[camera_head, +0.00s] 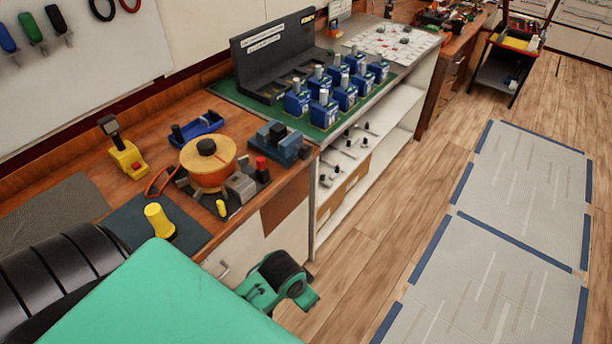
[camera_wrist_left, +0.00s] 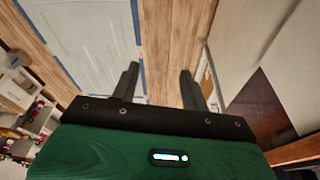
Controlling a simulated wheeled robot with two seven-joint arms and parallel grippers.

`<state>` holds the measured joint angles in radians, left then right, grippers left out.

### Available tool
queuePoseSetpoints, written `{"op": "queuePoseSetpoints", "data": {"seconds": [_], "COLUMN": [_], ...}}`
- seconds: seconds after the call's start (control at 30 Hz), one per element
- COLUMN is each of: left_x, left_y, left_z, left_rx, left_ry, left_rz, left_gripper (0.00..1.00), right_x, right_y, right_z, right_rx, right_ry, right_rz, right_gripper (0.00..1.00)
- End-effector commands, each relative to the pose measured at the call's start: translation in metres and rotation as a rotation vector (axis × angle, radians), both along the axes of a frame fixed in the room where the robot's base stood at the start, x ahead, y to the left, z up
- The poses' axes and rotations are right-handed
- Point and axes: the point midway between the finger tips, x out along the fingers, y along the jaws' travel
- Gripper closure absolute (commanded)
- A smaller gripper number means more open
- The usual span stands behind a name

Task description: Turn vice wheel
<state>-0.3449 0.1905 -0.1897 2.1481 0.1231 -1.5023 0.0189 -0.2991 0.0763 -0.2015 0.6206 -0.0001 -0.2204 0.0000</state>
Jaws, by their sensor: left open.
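An orange round wheel-like piece (camera_head: 208,160) with a black knob on top lies on the wooden workbench in the head view. Beside it, to the right, is a small blue-grey vice-like block (camera_head: 278,140). I cannot tell for sure which part is the vice wheel. My left gripper (camera_wrist_left: 158,70) shows in the wrist view with its two dark fingers apart and nothing between them. It points toward the floor, away from the bench items. In the head view, my green arm fills the bottom and its fingers are not clearly seen. My right gripper is not in view.
A yellow-handled tool (camera_head: 159,222), a yellow tool with a black top (camera_head: 122,155) and a blue tray (camera_head: 196,127) are on the bench. Several blue breakers stand on a green mat (camera_head: 235,97) behind. Taped grey floor panels (camera_head: 500,275) lie right, with clear wood floor between.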

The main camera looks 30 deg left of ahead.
Motion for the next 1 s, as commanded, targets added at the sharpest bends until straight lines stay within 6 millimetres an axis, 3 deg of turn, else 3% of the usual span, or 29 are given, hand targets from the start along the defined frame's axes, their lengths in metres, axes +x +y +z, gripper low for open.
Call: {"op": "queuePoseSetpoints", "data": {"seconds": [0.1,0.27,0.47,0.77,1.0], "left_x": [0.025,0.063,0.121,0.213,0.277], "left_y": [-0.002,-0.001,0.013,0.061,0.119], "left_z": [0.020,0.034,0.048,0.087,0.144], "left_rx": [-0.002,0.004,0.030,0.080,0.101], "left_ry": [0.006,0.033,0.081,0.158,0.211], "left_rz": [-0.039,-0.085,-0.123,-0.099,-0.011], "left_gripper": [0.55,0.55,0.55,0.55,0.55], "right_x": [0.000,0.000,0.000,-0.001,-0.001], "right_y": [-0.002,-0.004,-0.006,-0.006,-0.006], "right_z": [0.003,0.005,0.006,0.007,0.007], "right_rx": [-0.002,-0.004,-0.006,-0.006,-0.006], "right_ry": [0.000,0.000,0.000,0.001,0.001], "right_rz": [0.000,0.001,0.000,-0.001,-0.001], "right_gripper": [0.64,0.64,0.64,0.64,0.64]}}
